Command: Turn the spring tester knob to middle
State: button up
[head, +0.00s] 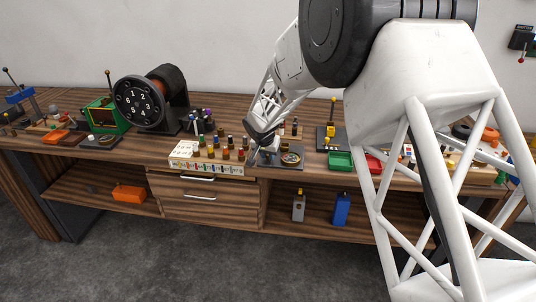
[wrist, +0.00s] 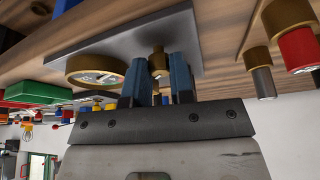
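The spring tester appears to be the dark grey plate (head: 283,164) with a round brass-rimmed gauge (head: 290,158) in the head view. In the wrist view, which looks upside down, the same plate (wrist: 205,40) carries the gauge (wrist: 97,70) and a small brass knob (wrist: 158,62) beside it. My gripper (wrist: 158,75) has its two blue fingers on either side of this knob, which fills most of the gap. I cannot tell whether both fingers press on it. In the head view my gripper (head: 266,150) is small and partly hides the plate's left side. The gauge reading is too small to read.
A cream box with several knobs (head: 210,168) stands just left of the plate. A black dial unit (head: 138,102) stands at the left. Brass and red posts (wrist: 297,50) are near my gripper.

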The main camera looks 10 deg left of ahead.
grip_shut()
jog(key=shift+n, duration=0.5)
jog(key=shift+d+n+y, duration=0.15)
jog(key=shift+n+y, duration=0.85)
jog(key=shift+n, duration=1)
jog(key=shift+n+g+y, duration=0.4)
jog(key=shift+n+y, duration=0.2)
jog(key=shift+n, duration=1.3)
jog(key=shift+d+n, duration=0.1)
jog(key=shift+n, duration=0.2)
jog(key=o, duration=0.7)
grip_release()
jog(key=shift+c, duration=0.2)
